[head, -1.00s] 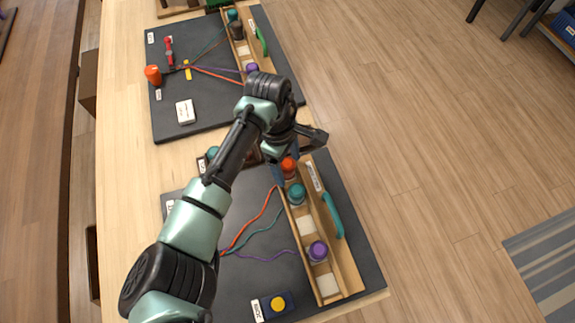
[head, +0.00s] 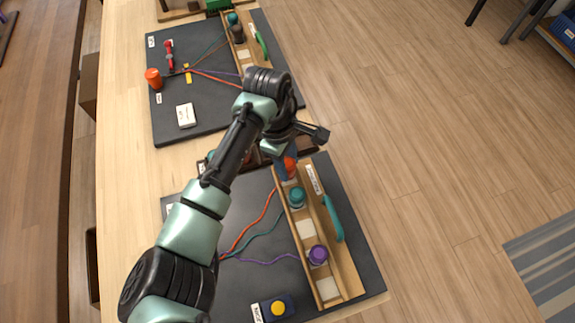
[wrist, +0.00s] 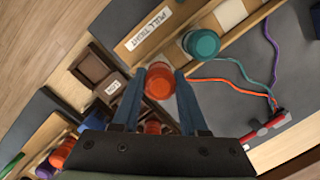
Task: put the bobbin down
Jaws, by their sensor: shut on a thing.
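My gripper (wrist: 159,95) is shut on an orange-red bobbin (wrist: 159,81), with one blue finger on each side of it. In the head view the bobbin (head: 290,165) is at the far end of the near wooden rack (head: 345,281), partly hidden by my gripper (head: 285,170). I cannot tell whether its base touches the rack. A teal bobbin (head: 296,196) stands in the rack just nearer, and it also shows in the wrist view (wrist: 201,44). A purple bobbin (head: 318,254) stands further along. Orange, teal and purple cords run left from the rack over the dark mat (head: 247,275).
White pads (head: 305,229) show between the bobbins. A teal handle (head: 333,218) lies along the rack's right side. A brown tray (wrist: 95,70) is beside the rack's far end. A second mat (head: 215,115) with similar bobbins lies beyond. A yellow button box (head: 277,307) is in front.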

